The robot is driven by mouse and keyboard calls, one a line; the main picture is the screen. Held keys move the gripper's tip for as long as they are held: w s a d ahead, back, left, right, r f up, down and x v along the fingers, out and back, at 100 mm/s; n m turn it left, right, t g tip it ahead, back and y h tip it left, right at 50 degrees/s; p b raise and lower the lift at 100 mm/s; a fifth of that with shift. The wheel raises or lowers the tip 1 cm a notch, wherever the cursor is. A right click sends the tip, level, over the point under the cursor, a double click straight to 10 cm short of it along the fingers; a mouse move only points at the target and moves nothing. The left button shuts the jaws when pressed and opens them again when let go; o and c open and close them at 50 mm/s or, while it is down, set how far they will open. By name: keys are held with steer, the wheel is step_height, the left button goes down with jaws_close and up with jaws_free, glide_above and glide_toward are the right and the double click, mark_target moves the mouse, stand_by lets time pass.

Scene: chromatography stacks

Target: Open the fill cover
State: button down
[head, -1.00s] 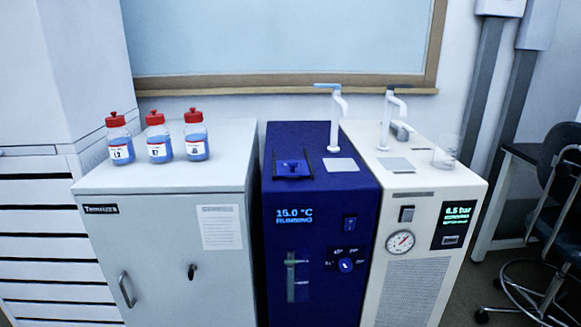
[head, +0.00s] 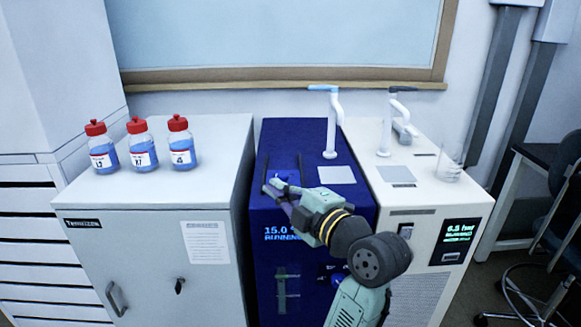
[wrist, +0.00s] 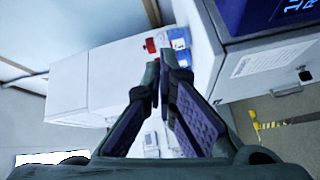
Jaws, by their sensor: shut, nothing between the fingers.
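The blue unit (head: 282,142) stands between a grey cabinet and a cream unit, with a lit display on its front. Its fill cover is the small dark blue square lid on the top, left of the white spout's plate. Now my arm and gripper hide most of that spot, and I cannot tell the lid's angle. My gripper (head: 271,186) is over the front left of the blue unit's top, at the cover. In the wrist view my gripper (wrist: 159,76) has its fingertips together with nothing between them. The blue unit's edge (wrist: 240,18) shows there at upper right.
Several red-capped bottles (head: 140,145) stand on the grey cabinet (head: 215,185). A white spout with a blue lever (head: 331,125) rises behind the cover. The cream unit (head: 430,190) bears another spout (head: 387,130) and a glass beaker (head: 449,165). A chair (head: 570,165) is at right.

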mark_target(283, 175)
steer(key=s+d+f+n+h, duration=0.1)
steer(key=d+f, duration=0.2)
steer(key=d, duration=0.3)
steer(key=shift+n+g, duration=0.3)
steer(key=shift+g, duration=0.3)
steer(key=p+x, duration=0.1)
steer(key=x, duration=0.3)
steer(key=d+p+x, duration=0.1)
steer(key=p+x, duration=0.1)
steer(key=x, duration=0.2)
steer(key=w+p+x, duration=0.1)
steer(key=x, duration=0.2)
steer(key=shift+w+d, duration=0.1)
steer(key=shift+w, duration=0.3)
steer(key=shift+w+d+f+p, duration=0.1)
steer(key=shift+w+f+p, duration=0.2)
steer(key=shift+w, duration=0.15)
